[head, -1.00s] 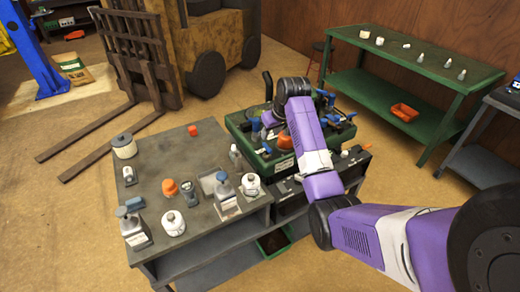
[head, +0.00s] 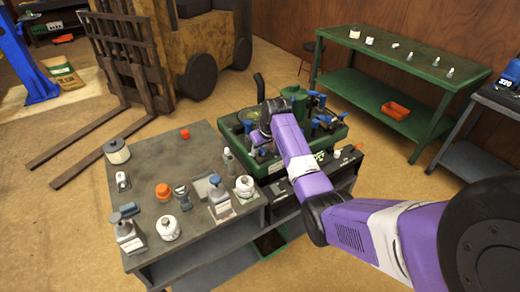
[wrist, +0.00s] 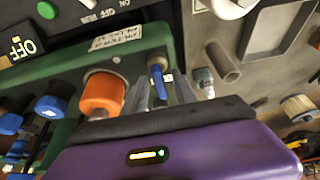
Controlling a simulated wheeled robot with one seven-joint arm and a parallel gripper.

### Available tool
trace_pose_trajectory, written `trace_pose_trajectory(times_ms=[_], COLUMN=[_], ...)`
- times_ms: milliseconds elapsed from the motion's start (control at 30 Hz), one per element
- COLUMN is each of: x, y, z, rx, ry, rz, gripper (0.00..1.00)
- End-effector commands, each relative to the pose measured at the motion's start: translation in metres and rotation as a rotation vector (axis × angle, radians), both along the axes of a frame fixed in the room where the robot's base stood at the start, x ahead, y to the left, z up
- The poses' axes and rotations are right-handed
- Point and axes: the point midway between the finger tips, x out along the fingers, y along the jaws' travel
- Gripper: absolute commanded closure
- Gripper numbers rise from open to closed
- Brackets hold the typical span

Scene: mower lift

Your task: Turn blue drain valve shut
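In the wrist view a blue-handled valve (wrist: 157,75) sits near the front corner of the green machine (wrist: 150,42). My gripper (wrist: 163,88) is close to it, its two grey fingers apart with the blue handle between or just ahead of them. I cannot tell whether either finger touches it. An orange cap (wrist: 102,95) stands just left of the fingers. In the head view my purple arm reaches over the green machine (head: 330,137). My fingertips and the valve by them are hidden there.
Several other blue knobs (wrist: 50,105) stand left on the machine in the wrist view. A grey bench (head: 150,150) with bottles and an orange cap (head: 163,191) adjoins the machine. A green shelf table (head: 440,75) stands behind right, a forklift (head: 150,50) behind left.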

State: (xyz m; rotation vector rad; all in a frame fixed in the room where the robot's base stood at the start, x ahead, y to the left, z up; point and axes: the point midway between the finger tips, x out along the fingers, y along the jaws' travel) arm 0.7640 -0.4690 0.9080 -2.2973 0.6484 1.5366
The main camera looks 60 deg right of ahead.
Motion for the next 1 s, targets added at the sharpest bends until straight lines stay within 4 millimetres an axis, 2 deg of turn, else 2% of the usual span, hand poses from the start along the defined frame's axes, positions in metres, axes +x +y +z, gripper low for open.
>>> trace_pose_trajectory(times_ms=[100, 267, 300, 667, 1000], x=[0.0001, 0.0001, 0.0001, 0.0006, 0.0016], y=[-0.0001, 0.0000, 0.0000, 0.0007, 0.0019], z=[0.0003, 0.0004, 0.0004, 0.0010, 0.0020], rx=[0.000, -0.001, -0.001, 0.000, 0.001], ry=[0.000, -0.001, -0.001, -0.001, 0.000], rz=[0.000, 0.000, 0.000, -0.019, -0.206], gripper=[0.66, 0.98, 1.00, 1.00, 1.00])
